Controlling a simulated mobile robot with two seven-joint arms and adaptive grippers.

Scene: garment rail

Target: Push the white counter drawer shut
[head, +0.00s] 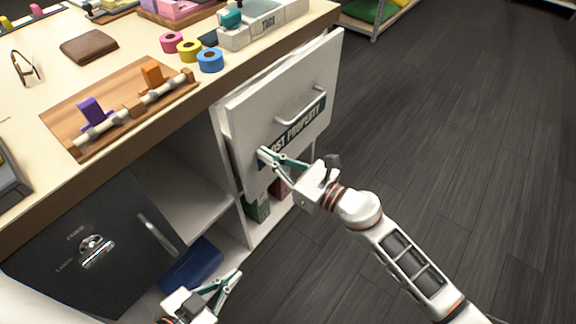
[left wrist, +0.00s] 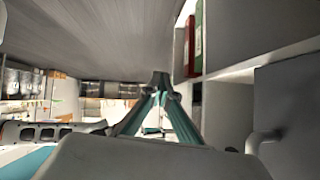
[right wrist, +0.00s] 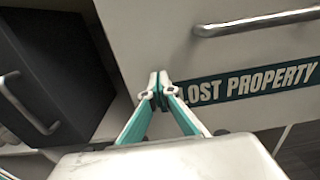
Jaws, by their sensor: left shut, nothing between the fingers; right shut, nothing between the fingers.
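The white counter drawer (head: 243,121) has a bar handle (head: 301,106) and a dark "LOST PROPERTY" label. Its front stands out from the counter, with a gap behind its top edge. My right gripper (head: 264,156) is shut and empty at the lower left of the drawer front. In the right wrist view, the right fingertips (right wrist: 159,80) overlap the label's left end; I cannot tell if they touch. My left gripper (head: 238,275) is shut and empty, low in front of the open shelves. The left wrist view shows its fingertips (left wrist: 160,78) below a broad grey surface.
A black safe-like box (head: 90,240) with a handle stands lower left, beside a blue item (head: 190,266). Green and red boxes (head: 257,207) sit on the shelf under the drawer. The countertop (head: 50,60) holds tape rolls, a wooden board and a wallet. The dark floor at right is clear.

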